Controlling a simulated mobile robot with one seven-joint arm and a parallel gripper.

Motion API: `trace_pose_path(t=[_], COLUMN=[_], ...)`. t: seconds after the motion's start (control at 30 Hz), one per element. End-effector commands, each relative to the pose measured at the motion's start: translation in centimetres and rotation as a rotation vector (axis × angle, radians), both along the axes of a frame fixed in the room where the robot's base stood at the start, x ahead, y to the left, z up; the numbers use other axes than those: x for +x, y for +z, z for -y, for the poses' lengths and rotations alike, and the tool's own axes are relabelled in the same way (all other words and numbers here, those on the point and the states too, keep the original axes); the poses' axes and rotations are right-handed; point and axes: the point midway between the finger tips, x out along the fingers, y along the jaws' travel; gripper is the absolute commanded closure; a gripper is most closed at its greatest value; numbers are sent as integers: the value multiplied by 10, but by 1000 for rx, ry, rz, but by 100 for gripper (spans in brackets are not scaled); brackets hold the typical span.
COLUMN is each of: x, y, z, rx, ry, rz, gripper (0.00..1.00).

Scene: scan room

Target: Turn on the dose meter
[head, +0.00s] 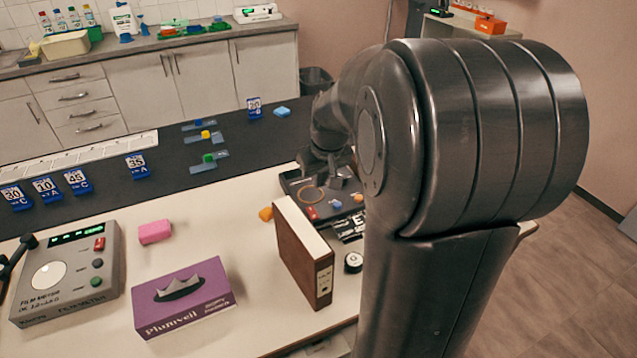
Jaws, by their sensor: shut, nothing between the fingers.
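A dark, flat device (295,184) lies on the white table behind the brown binder. It has a pale ring, a small red part and small knobs on top; it may be the dose meter, but I cannot read a label on it. My gripper (328,174) is shut and empty, over the back of this device. I cannot tell whether it touches it. My own arm hides the device's right side. A grey film meter (68,270) stands at the left of the table. It has a lit green display, a red switch and a pale round disc.
A brown binder (302,250) stands upright in front of the dark device. A purple tissue box (185,298), a pink block (155,232) and a small round dial (353,262) are nearby. Numbered cards (75,182) stand on the dark strip behind. White table is bare between tissue box and binder.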

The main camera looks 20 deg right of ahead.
Motion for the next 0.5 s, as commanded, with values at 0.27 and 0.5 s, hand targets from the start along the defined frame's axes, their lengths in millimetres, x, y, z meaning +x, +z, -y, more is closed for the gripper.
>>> trace_pose_path(t=[0.27,0.5], x=[0,15], y=[0,5], z=[0,1], rx=[0,-5], ry=[0,-1], rz=[1,59], gripper=[100,100])
